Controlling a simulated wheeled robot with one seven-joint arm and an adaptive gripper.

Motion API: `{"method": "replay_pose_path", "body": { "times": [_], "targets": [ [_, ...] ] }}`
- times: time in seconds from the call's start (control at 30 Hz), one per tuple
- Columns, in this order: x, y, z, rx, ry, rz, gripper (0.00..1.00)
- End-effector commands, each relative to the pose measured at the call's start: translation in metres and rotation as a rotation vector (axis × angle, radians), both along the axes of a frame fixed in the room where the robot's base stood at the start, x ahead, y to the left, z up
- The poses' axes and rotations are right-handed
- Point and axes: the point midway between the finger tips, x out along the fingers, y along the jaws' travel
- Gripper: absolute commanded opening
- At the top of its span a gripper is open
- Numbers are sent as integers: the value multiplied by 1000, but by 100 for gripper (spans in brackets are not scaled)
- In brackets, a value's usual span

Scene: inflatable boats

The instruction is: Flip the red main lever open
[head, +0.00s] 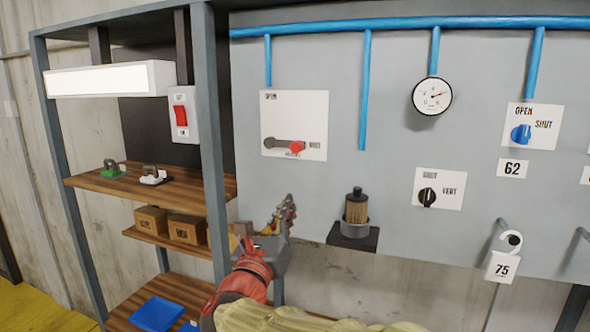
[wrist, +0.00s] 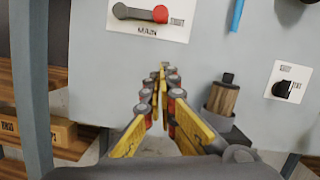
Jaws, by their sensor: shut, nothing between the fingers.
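The red-tipped main lever (head: 296,147) is on a white plate (head: 312,112) on the grey panel. Its dark arm lies nearly level, with the red end at the right by the word SHUT; OPEN is printed at the plate's top left. The lever also shows at the top of the wrist view (wrist: 160,14), above the word MAIN. My gripper (head: 289,203) is below the plate, apart from the lever. In the wrist view my gripper's fingers (wrist: 164,72) are together and empty, pointing up toward the panel below the lever.
A wooden-bodied cylinder (head: 356,208) stands on a dark bracket right of my gripper. A shelf post (head: 212,150) is to the left. The black vent knob (head: 427,196), blue knob (head: 521,133) and a hook with tag 75 (head: 502,266) are farther right. The panel around the lever plate is clear.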

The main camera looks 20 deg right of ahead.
Motion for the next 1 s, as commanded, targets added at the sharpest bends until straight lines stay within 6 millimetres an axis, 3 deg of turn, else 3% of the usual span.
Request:
{"method": "replay_pose_path", "body": {
  "times": [0.53,1.0],
  "targets": [
    [9,-7,3,-10,9,-6,0],
    [80,-53,24,-9,11,-7,0]
  ]
}}
